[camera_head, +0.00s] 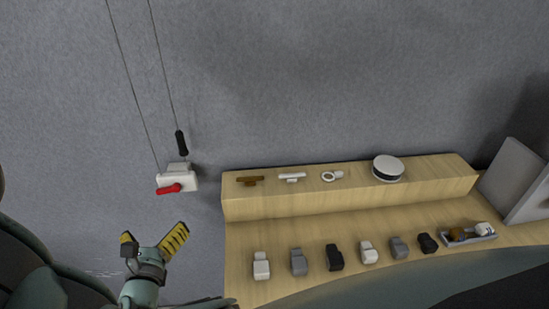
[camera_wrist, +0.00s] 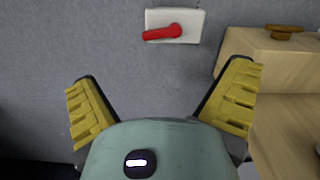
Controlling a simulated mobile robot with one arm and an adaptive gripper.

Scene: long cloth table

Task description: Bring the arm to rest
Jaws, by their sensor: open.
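My gripper (camera_head: 155,241) is at the lower left in the head view, in front of the grey wall and left of the wooden table. Its two yellow ridged fingers are spread apart in the wrist view (camera_wrist: 163,103), with nothing between them. A white box with a red lever (camera_head: 170,189) hangs on the wall above my gripper. The red lever also shows at the top of the wrist view (camera_wrist: 162,32), beyond the fingertips and apart from them.
The wooden table (camera_head: 290,217) with a raised back shelf is to the right. Several small blocks stand along its front, with a tray (camera_head: 470,239) at the right. A round white-topped tin (camera_head: 388,167) and small items sit on the shelf. Two cords (camera_head: 163,70) run up the wall.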

